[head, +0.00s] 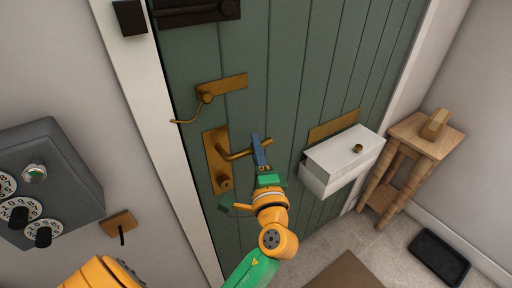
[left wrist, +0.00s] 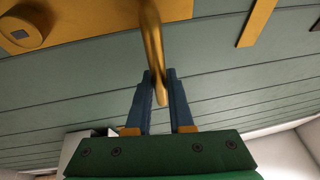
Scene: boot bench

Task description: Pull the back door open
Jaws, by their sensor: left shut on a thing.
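The green plank back door (head: 290,60) fills the middle of the head view and looks shut in its white frame. Its brass lever handle (head: 236,155) sticks out to the right from a brass plate (head: 214,160) with a round lock knob below. My left gripper (head: 260,152) is at the free end of the lever, its blue fingers shut on it. In the left wrist view the brass lever (left wrist: 153,45) runs down between the two fingers (left wrist: 160,88). My right gripper is not in view.
Above the handle is a brass hook latch (head: 205,95), with a dark bolt (head: 195,12) higher up. A white box (head: 340,160) juts from the door on the right. A wooden stool (head: 425,140) holds a wooden block. A grey dial box (head: 45,175) is on the left wall.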

